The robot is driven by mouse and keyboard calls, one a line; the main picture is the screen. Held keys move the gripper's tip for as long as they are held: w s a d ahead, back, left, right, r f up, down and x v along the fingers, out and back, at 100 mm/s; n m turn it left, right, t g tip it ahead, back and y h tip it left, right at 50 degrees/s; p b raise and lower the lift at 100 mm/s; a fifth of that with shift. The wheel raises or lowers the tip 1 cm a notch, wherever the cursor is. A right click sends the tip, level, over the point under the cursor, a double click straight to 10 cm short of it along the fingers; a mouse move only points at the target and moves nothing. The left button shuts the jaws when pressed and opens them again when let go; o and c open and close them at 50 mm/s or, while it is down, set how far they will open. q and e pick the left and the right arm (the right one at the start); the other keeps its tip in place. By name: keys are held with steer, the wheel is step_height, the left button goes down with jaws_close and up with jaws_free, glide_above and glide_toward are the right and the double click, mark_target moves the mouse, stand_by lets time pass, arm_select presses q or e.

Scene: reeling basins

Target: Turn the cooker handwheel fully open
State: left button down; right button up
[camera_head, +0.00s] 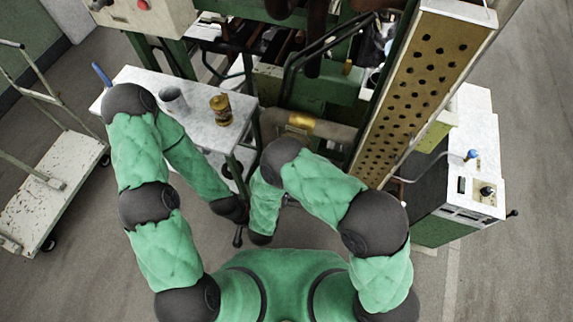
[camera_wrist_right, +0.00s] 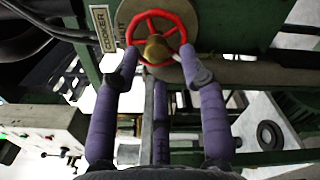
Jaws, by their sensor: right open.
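The red cooker handwheel (camera_wrist_right: 177,22) with a brass hub (camera_wrist_right: 156,47) is in the upper middle of the right wrist view, in front of a round tan plate. In the head view the wheel is not visible.
A "COOKER" sign (camera_wrist_right: 103,28) is left of the wheel. A perforated panel (camera_head: 416,80) and a white-topped cabinet (camera_head: 470,130) stand right. A trolley (camera_head: 50,190) is left on open floor.

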steer(key=w+m+b, duration=0.1)
steer(key=m+b, duration=0.1)
steer(key=m, duration=0.6)
steer(key=w+m+b, duration=0.1)
steer(key=m+b, duration=0.2)
steer(key=m, duration=0.5)
steer(key=w+d+m+b, duration=0.1)
steer(key=m+b, duration=0.1)
steer(key=m, duration=0.6)
steer(key=shift+r+m+b, duration=0.15)
steer(key=shift+m+b, duration=0.2)
steer(key=shift+m, duration=0.05)
